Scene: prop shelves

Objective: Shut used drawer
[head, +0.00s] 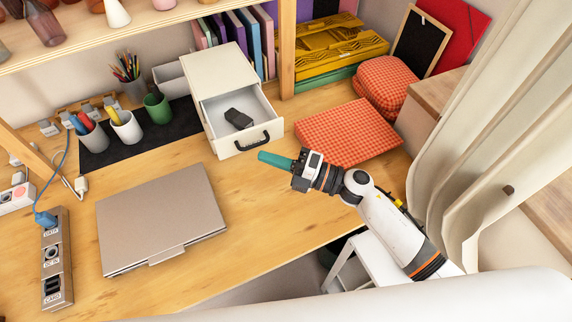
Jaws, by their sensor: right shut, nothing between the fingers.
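A small white drawer unit (215,68) stands on the wooden desk. Its drawer (235,146) is pulled out toward the front and has a black handle (252,144). A dark object (238,119) lies inside the drawer. My right gripper (264,157), with teal fingers, is shut and empty. In the picture its tips are just below the handle's right part; I cannot tell whether they touch the drawer. My left gripper is not in view.
A closed laptop (160,215) lies in front of the unit. Red checked cloth (348,130) lies to the right. Pen cups, a white cup (126,126) and a green cup (157,107) stand to the left. Bare desk lies between laptop and cloth. A curtain (480,110) hangs at the right.

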